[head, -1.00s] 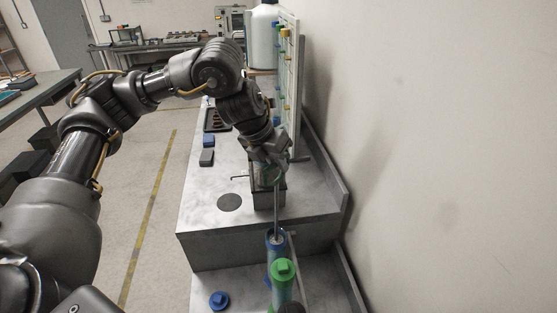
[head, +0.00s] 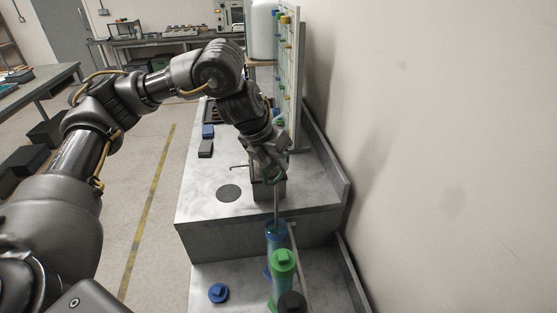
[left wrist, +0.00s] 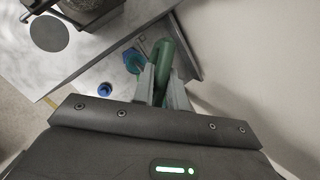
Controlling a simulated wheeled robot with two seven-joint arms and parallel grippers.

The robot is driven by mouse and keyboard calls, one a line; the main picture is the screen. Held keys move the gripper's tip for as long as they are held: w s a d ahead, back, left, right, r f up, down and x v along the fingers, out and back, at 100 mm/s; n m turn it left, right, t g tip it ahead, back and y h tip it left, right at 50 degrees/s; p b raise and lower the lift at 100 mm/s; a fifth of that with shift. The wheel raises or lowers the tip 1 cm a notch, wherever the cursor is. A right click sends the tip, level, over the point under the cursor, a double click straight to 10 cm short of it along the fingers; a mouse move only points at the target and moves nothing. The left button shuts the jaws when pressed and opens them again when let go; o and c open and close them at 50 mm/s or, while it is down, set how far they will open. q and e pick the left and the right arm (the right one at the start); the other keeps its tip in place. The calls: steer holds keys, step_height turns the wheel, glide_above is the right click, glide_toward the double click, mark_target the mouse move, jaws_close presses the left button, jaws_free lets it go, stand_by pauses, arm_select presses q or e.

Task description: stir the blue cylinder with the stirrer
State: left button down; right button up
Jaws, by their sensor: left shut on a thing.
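The stirrer's green handle (left wrist: 164,66) shows between the fingers (left wrist: 161,84) in the left wrist view. The rod's lower end is inside the open top of the blue cylinder (head: 276,232), so its tip is hidden. The blue cylinder stands upright on the lower front step, and part of it shows in the left wrist view (left wrist: 133,62). My right gripper is not in view.
A grey box (head: 268,188) stands on the upper step (head: 205,208). A wall runs along the right.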

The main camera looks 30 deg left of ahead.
arm_select(q)
steer(key=b, duration=0.4)
glide_above(277, 201)
steer(key=shift+w+a+f, duration=0.1)
steer(key=shift+w+f, duration=0.1)
steer(key=shift+f, duration=1.35)
steer(key=shift+w+a+f, duration=0.1)
steer(key=shift+w+f, duration=0.1)
steer(key=shift+f, duration=1.55)
steer(key=shift+f+b, duration=3)
steer(key=shift+f, duration=0.8)
steer(key=shift+r, duration=0.15)
